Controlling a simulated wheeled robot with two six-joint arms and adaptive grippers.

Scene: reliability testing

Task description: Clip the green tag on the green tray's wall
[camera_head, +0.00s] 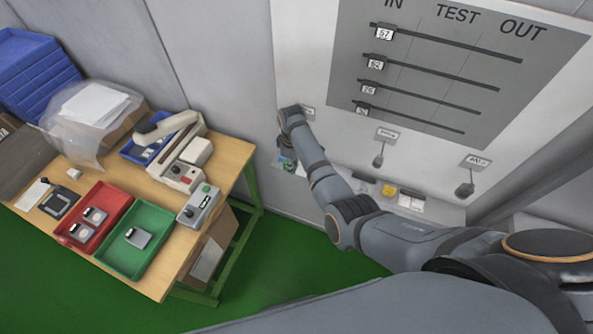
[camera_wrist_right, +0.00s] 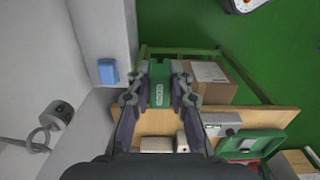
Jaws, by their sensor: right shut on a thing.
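The green tag (camera_wrist_right: 160,84) shows in the right wrist view, upright with pale lettering, between the two fingers of my right gripper (camera_wrist_right: 160,98), which is shut on it. In the head view my right gripper (camera_head: 287,157) hangs at the wall shelf, right of the table; the tag is too small there to make out well. The green tray (camera_head: 112,246) lies on the table to the left, apart from the gripper, with a small grey device in it. It also shows at the lower right of the wrist view (camera_wrist_right: 229,144). My left gripper is not in view.
The wooden table (camera_head: 232,158) also carries a red tray (camera_head: 75,221), a grey control box (camera_head: 199,204) and a beige bench machine (camera_head: 184,172). A cardboard box (camera_wrist_right: 212,84) stands under it. The shelf (camera_head: 440,210) holds small items under a slotted board (camera_head: 430,70).

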